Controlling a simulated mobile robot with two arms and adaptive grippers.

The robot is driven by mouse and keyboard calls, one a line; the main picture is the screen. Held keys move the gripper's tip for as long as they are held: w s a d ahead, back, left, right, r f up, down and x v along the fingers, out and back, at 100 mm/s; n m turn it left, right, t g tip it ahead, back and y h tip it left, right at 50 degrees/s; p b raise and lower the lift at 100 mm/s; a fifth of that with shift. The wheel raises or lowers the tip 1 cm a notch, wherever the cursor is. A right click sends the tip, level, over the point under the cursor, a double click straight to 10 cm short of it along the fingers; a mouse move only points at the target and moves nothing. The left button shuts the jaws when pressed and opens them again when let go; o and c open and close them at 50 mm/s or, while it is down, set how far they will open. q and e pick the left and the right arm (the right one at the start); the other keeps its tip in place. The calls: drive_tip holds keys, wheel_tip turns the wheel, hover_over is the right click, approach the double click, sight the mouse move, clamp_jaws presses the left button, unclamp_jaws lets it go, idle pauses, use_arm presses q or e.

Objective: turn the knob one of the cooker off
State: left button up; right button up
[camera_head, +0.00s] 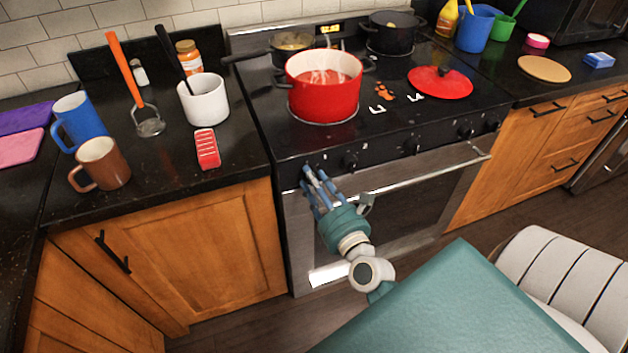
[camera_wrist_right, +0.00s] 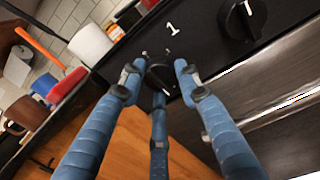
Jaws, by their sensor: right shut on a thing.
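The cooker (camera_head: 285,140) stands in the middle of the head view, with a row of black knobs along its front panel. My right gripper (camera_head: 314,178) is at the left end of that row. In the right wrist view, knob one (camera_wrist_right: 159,74) is a black dial below a white "1". The blue fingers of my right gripper (camera_wrist_right: 157,80) are shut around it from several sides. Knob one is mostly hidden by the fingers in the head view. My left gripper is not in view.
A neighbouring knob (camera_head: 350,162) is close on the right; the oven handle (camera_head: 425,172) runs below. A red pot (camera_head: 323,88) and a red lid (camera_head: 440,82) are on the cooktop. Mugs, a utensil cup (camera_head: 205,100) and a red grater-like item (camera_head: 207,149) are on the left counter.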

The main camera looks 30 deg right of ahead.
use_arm(q)
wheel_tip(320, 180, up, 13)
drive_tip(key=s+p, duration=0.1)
drive_tip(key=p, duration=1.1)
drive_tip(key=shift+p, duration=0.35)
use_arm(e)
drive_tip(key=shift+w+a+r+n+h, duration=0.1)
drive_tip(key=shift+n+h, duration=0.25)
drive_tip(key=shift+n, duration=5.3)
drive_tip(key=shift+w+a+r+n+h, duration=0.1)
drive_tip(key=shift+n+h, duration=0.3)
drive_tip(key=shift+n, duration=5.3)
drive_tip(key=shift+w+n+h, duration=0.1)
drive_tip(key=shift+n+h, duration=0.25)
drive_tip(key=shift+n, duration=5.3)
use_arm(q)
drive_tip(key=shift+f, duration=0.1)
use_arm(e)
drive_tip(key=shift+s, duration=0.1)
drive_tip(key=o, duration=1.2)
drive_tip(key=shift+f+g, duration=0.1)
drive_tip(key=shift+g, duration=0.2)
drive_tip(key=shift+c, duration=0.2)
drive_tip(key=shift+f, duration=0.1)
